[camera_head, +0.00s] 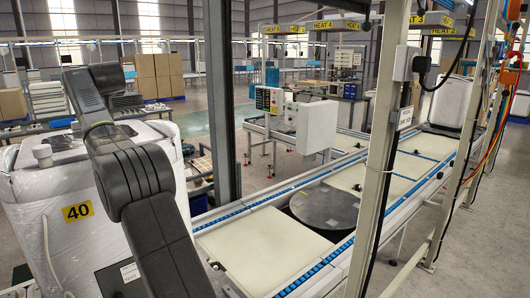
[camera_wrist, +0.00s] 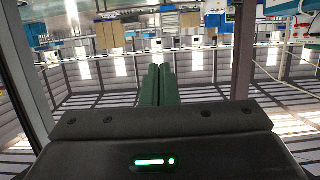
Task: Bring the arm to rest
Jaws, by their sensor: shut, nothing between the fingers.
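My gripper (camera_wrist: 157,84) shows in the wrist view with its two dark green fingers side by side and touching. It is shut and nothing is between the fingers. The wrist view is upside down, with the hall roof at the bottom. In the head view my dark grey arm rises from the bottom and bends at the upper left; I cannot make out the fingers there. The arm passes in front of a white wrapped unit marked 40 (camera_head: 70,230).
A conveyor line (camera_head: 265,252) with blue roller edges and a dark round turntable (camera_head: 325,208) runs to the right. A dark post (camera_head: 220,100) stands just right of my arm, and a pale post (camera_head: 378,150) stands farther right. Cardboard boxes (camera_head: 160,76) are stacked behind.

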